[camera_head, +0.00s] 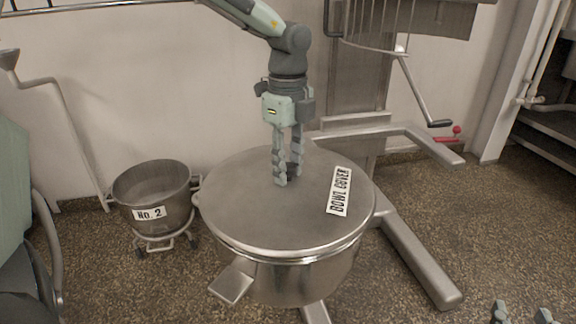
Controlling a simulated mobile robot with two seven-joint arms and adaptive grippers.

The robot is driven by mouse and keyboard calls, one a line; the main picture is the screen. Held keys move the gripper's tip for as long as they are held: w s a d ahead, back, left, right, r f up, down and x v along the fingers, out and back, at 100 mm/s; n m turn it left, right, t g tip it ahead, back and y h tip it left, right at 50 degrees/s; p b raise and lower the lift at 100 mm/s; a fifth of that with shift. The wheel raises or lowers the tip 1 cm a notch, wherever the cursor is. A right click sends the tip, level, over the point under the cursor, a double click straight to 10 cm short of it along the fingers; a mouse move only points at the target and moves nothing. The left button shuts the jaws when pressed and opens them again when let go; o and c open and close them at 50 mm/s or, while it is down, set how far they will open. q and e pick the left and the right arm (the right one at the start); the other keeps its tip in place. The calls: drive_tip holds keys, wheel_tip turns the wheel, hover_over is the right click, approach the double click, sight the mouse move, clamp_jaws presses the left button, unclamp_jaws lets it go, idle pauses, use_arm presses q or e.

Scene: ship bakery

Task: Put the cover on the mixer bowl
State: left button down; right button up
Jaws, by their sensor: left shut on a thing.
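The bowl cover (240,205) is a round grey metal lid with a white "BOWL COVER" label. It lies flat over the large steel mixer bowl (300,280) and hides the bowl's opening. No clear gap shows between the cover's edge and the bowl at the front, but the far rim is hidden. My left gripper (288,172) points down at the middle of the cover, shut on its small dark handle (295,171). My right gripper (522,314) shows only its two fingertips at the bottom right edge, spread apart with nothing between them.
A smaller bowl labelled "No. 2" (150,214) stands on a wheeled dolly at the left. The mixer's grey frame (410,245) reaches behind and to the right of the bowl, with a wire guard (375,25) above. Speckled floor is clear at the right.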

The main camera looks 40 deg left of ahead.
use_arm(q)
drive_tip(key=shift+f+b, duration=0.9)
drive_tip(key=shift+b, duration=0.25)
idle(0.4)
drive_tip(key=c, duration=1.1)
unclamp_jaws()
wheel_tip(320, 180, up, 12)
